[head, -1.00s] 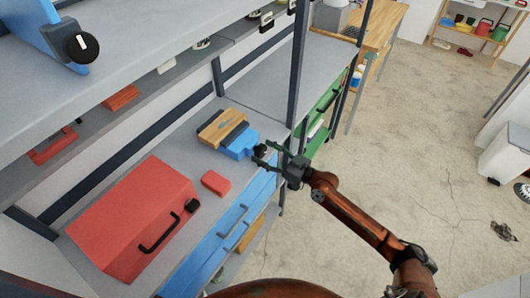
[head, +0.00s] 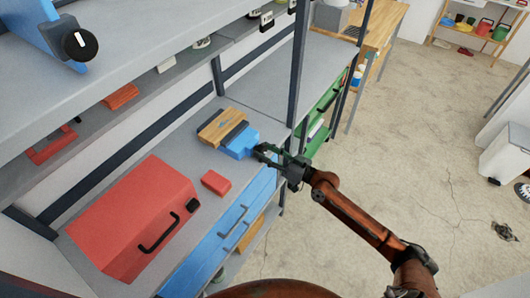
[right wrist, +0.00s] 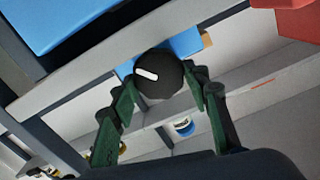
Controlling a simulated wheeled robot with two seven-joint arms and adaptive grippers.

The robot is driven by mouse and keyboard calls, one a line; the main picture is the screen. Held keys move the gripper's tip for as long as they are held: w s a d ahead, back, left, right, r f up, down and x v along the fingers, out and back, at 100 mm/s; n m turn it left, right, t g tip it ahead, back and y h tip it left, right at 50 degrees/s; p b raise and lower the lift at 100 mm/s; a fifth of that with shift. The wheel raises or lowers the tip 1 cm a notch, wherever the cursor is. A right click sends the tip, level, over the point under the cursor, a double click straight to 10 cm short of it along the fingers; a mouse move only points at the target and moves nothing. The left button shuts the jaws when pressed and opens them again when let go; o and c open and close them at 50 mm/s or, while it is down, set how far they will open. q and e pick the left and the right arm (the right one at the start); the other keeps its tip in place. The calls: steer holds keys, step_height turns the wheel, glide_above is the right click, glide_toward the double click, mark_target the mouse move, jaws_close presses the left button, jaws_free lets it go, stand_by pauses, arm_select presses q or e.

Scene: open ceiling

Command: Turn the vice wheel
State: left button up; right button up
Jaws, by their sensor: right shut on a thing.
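The vice is a blue block (head: 240,143) with a wooden piece (head: 222,128) behind it, at the edge of the grey workbench. Its wheel (right wrist: 158,76) is a round black knob with a short white mark that slants slightly, in the middle of the right wrist view. In the head view the wheel is mostly hidden by the fingers. My right gripper (head: 265,153) is shut on the wheel. In the right wrist view its green fingers (right wrist: 160,98) press on the wheel from both sides. My left gripper is out of view.
A red toolbox (head: 135,222) and a small red block (head: 216,182) lie on the workbench (head: 181,169) left of the vice. Blue drawers (head: 222,240) are below. A dark shelf post (head: 299,65) rises close behind the gripper.

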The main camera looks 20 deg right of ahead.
steer(key=shift+m, duration=0.9)
steer(key=o, duration=1.1)
steer(key=shift+o, duration=0.2)
steer(key=shift+d, duration=0.1)
steer(key=v, duration=1.2)
